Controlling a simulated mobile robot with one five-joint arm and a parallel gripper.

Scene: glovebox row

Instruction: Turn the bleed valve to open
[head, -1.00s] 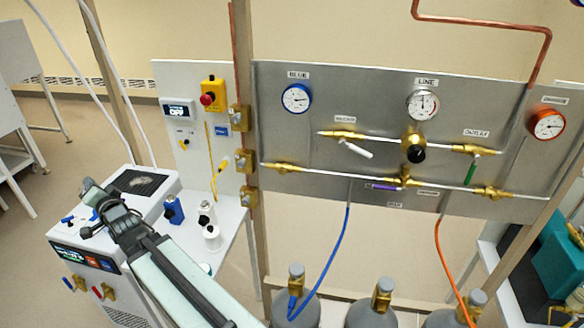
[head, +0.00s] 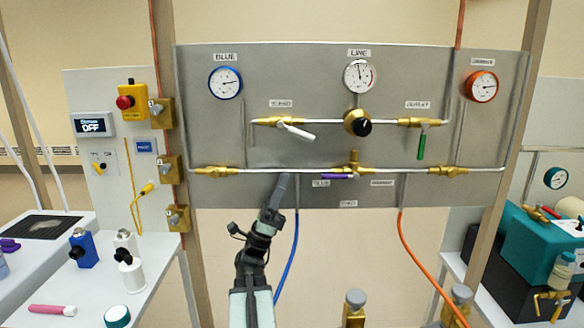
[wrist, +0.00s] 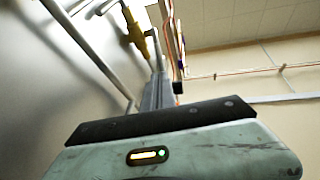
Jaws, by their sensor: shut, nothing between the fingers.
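A grey panel (head: 330,90) carries brass valves with coloured levers. A white lever (head: 296,131) slants down to the right on the upper pipe. A green lever (head: 421,147) hangs straight down under the OUTLET label. My gripper (head: 281,182) is shut and empty, pointing up just below the lower pipe, left of the purple lever and apart from it. In the wrist view, the shut fingers (wrist: 160,92) point up along the panel.
A blue hose (head: 290,255) hangs close to my gripper's right, and an orange hose (head: 420,255) hangs further right. Wooden posts (head: 172,130) flank the panel. A white bench (head: 150,270) with small bottles stands at the left. Gas cylinders stand below.

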